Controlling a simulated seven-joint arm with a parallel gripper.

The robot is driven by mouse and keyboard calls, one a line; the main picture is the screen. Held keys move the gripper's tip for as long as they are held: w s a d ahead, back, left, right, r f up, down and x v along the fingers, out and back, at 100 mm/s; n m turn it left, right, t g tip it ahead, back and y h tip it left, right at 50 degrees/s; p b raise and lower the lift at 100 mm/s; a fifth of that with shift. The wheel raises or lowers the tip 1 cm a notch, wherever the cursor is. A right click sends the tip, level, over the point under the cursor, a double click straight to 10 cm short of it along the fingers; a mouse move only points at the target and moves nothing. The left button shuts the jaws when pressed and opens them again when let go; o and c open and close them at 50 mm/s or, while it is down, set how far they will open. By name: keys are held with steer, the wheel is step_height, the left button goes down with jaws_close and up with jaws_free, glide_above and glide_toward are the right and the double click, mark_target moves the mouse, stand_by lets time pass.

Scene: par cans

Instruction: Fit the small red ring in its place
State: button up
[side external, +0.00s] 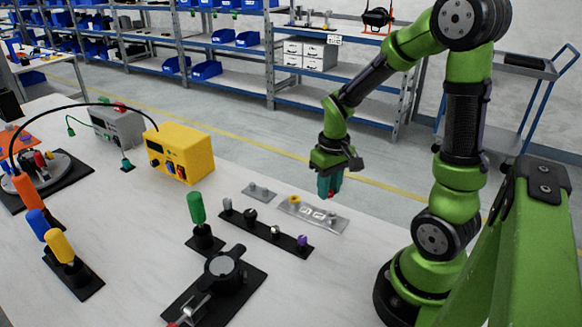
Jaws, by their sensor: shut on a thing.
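My gripper (329,192) hangs above the far right part of the table, with teal fingers pointing down. It is shut on the small red ring (338,187); only a little red shows at the fingertips, and the fingers hide most of it. Below and left of the gripper lies a light metal plate (335,222). A yellow ring (295,200) sits at its left end, and pale square marks show at its middle. The held ring is above the plate, apart from it. I cannot make out which spot on the plate matches the ring.
A black strip (262,231) with several small knobs lies left of the plate, beside a small grey plate (259,193). A green-handled tool (197,212), a black clamp fixture (222,272) and a yellow box (180,153) stand further left.

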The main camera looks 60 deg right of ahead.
steer(key=shift+n, duration=0.5)
steer(key=shift+s+d+f, duration=0.1)
steer(key=shift+s+f, duration=0.15)
steer(key=shift+f, duration=0.75)
steer(key=shift+s+f, duration=0.2)
steer(key=shift+f, duration=0.75)
steer(key=shift+s+d+f, duration=0.1)
steer(key=shift+s+f, duration=0.15)
steer(key=shift+f, duration=0.75)
steer(key=shift+a, duration=0.1)
steer(key=o, duration=0.7)
steer(key=shift+f, duration=0.1)
steer(key=shift+s, duration=0.1)
steer(key=o, duration=0.4)
steer(key=shift+d, duration=0.2)
